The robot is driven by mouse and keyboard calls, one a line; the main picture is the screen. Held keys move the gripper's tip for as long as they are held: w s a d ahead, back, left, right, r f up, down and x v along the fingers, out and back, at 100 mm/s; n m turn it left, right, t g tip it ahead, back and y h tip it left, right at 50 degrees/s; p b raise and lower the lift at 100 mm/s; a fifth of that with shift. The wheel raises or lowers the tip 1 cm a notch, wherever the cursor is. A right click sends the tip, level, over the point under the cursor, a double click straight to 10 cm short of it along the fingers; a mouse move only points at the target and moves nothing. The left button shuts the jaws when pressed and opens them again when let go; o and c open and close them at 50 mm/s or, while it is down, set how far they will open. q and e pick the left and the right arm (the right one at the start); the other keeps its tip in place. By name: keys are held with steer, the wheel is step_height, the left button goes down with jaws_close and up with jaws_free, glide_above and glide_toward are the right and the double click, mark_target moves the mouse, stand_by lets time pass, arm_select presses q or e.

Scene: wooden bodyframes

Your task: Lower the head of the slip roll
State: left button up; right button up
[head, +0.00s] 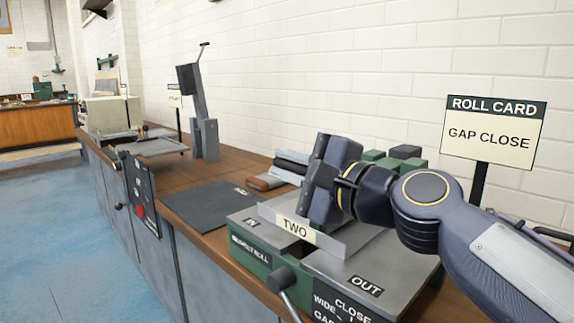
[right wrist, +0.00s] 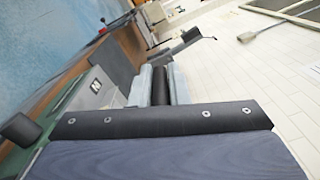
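The slip roll (head: 262,262) is a green and grey machine on the bench in front of me, with IN, OUT and TWO plates. A grey lever with a round knob (head: 281,279) sticks out at its front, beside a dark plate reading CLOSE and WIDE. My right gripper (head: 322,190) is over the machine, just behind the TWO plate, and hides part of its top. I cannot tell whether the gripper touches the machine or is open. My left gripper is not in view.
A roll card (head: 490,135) reading GAP CLOSE stands behind the machine on the right. An upright grey machine (head: 204,130) stands farther along the bench. The blue floor is clear on the left.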

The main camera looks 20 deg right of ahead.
steer(key=o, duration=0.4)
steer(key=shift+f, duration=0.8)
steer(key=shift+r, duration=0.1)
steer(key=shift+s+r, duration=0.1)
steer(key=shift+r, duration=0.05)
steer(key=v, duration=0.7)
steer(key=shift+s+d+p, duration=0.15)
steer(key=shift+s+p, duration=0.15)
steer(key=shift+p, duration=0.1)
